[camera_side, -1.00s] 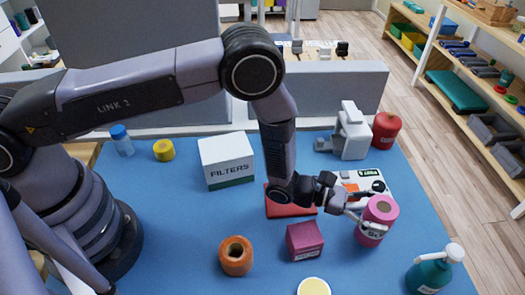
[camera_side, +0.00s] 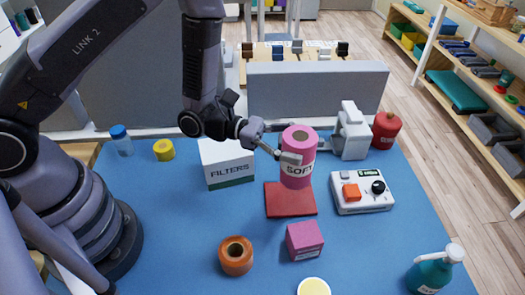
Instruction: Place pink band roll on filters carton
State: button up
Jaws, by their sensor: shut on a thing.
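The pink band roll (camera_side: 299,150), marked SOFT, is upright in my gripper (camera_side: 290,157), which is shut on it. The roll appears above or just behind the red pad (camera_side: 289,199); its exact height cannot be told. The white filters carton (camera_side: 228,170), with FILTERS printed on its front, stands on the blue table to the left of the roll. My gripper reaches across in front of the carton's upper right part, and the carton's top is partly hidden by my wrist.
On the blue table (camera_side: 190,215) are an orange roll (camera_side: 236,257), a pink box (camera_side: 304,240), a white device with knobs (camera_side: 361,191), a white clamp-like object (camera_side: 350,132), a red container (camera_side: 386,130) and a teal pump bottle (camera_side: 433,270). Grey panels (camera_side: 317,90) stand behind.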

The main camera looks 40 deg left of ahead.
jog(key=a+r, duration=0.3)
jog(key=a, duration=1.6)
jog(key=shift+g, duration=0.3)
jog(key=shift+w+a+f, duration=0.1)
jog(key=shift+a+f, duration=0.15)
jog(key=shift+f, duration=1)
jog(key=shift+a+f, duration=0.2)
jog(key=shift+f, duration=1.1)
jog(key=shift+w+a+f, duration=0.1)
jog(key=shift+a+f, duration=0.15)
jog(key=shift+f, duration=1)
jog(key=shift+f, duration=0.15)
jog(key=o, duration=1.2)
jog(key=shift+o, duration=0.2)
